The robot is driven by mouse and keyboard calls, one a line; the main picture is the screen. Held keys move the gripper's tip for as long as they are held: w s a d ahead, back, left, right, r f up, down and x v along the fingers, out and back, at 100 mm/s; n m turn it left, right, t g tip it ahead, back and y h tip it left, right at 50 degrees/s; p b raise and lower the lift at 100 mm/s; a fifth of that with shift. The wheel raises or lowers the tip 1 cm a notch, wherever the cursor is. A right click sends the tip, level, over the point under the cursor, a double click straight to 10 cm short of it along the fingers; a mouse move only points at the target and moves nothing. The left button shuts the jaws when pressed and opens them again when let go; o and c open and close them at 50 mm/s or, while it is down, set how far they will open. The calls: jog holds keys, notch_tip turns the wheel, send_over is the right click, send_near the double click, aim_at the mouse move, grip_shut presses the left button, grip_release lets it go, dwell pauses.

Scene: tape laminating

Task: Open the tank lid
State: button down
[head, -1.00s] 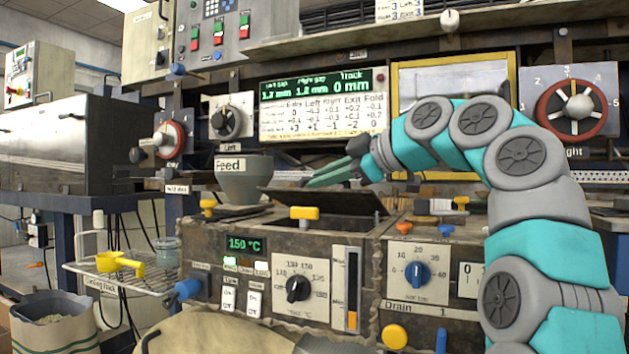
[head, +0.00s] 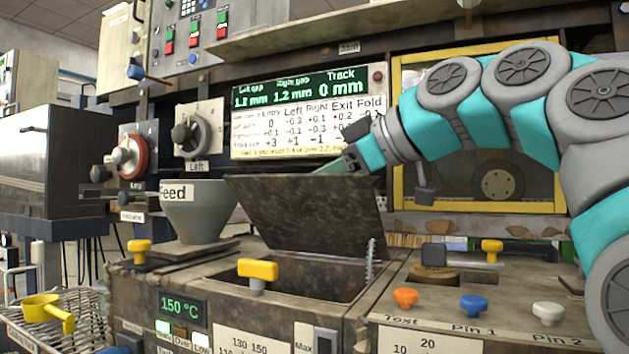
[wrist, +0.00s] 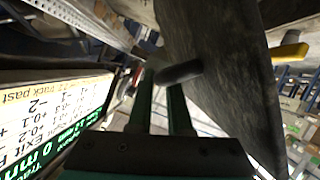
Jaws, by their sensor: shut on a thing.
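The tank lid (head: 312,215) is a dark speckled plate, raised steeply at the back of the tank opening (head: 290,272) in the head view. My gripper (head: 345,166) reaches behind the lid's upper edge, and the lid hides its fingertips. In the wrist view my two green fingers (wrist: 160,90) are close together at a dark rounded handle (wrist: 180,72) beside the lid plate (wrist: 218,70). They are shut on this handle. The exact contact is partly hidden.
A yellow T-handle (head: 258,270) stands at the tank's front edge. A grey feed hopper (head: 195,215) is left of the lid. The readout panel (head: 305,112) is close behind my gripper. Coloured knobs (head: 473,303) sit on the right bench.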

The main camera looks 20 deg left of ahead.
dwell(0.3)
jog(key=c, duration=1.1)
grip_release()
